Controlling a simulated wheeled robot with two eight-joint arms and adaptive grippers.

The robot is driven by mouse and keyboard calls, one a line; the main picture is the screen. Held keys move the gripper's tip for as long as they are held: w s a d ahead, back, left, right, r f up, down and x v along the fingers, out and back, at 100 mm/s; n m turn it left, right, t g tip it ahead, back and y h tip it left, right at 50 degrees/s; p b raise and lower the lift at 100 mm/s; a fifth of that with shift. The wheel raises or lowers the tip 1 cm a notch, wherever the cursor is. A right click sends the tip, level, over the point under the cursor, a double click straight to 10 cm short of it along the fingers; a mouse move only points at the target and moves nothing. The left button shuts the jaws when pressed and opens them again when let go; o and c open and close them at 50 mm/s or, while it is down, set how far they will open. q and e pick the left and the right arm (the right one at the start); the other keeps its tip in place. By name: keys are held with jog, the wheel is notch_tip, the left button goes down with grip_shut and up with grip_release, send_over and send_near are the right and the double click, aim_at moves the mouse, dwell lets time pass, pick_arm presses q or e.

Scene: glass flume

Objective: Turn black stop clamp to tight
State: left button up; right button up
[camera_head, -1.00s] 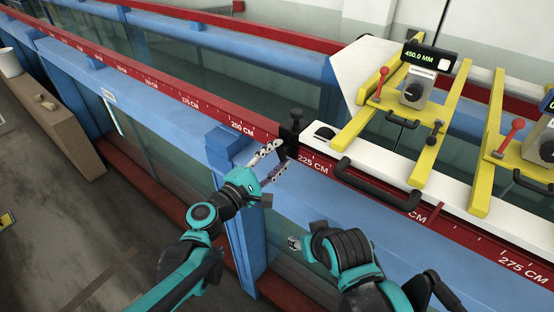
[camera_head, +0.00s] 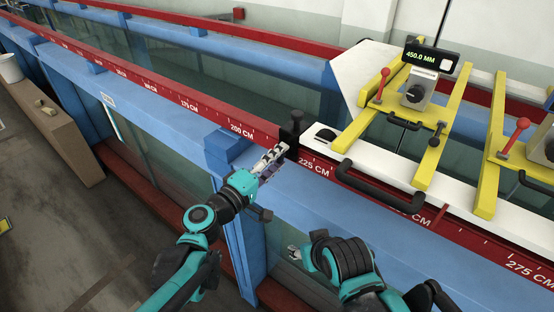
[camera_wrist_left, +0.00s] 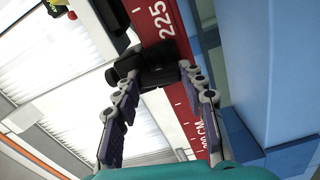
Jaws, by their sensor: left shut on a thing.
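The black stop clamp (camera_head: 291,132) sits on the red graduated rail (camera_head: 318,169), just left of the 225 CM mark. Its upright knob stands up at the top. My left gripper (camera_head: 281,151) reaches it from the front and is shut on its near part. In the left wrist view the dark clamp (camera_wrist_left: 156,68) lies between the tips of the two fingers (camera_wrist_left: 160,78), beside the red scale. Fingers partly hide the clamp's near side. My right gripper (camera_head: 296,250) hangs low in front of the blue beam, away from the clamp; its fingers are too small to read.
A white carriage (camera_head: 352,153) with a black handle (camera_head: 378,188) and yellow frames stands close right of the clamp. Its display (camera_head: 431,59) reads 450.0 MM. The blue beam (camera_head: 170,127) runs below the rail. The rail left of the clamp is clear.

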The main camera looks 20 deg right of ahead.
pick_arm(q)
jog(key=shift+s, duration=0.1)
dwell(0.3)
jog(key=o, duration=1.2)
jog(key=shift+c, duration=0.2)
jog(key=v, duration=1.2)
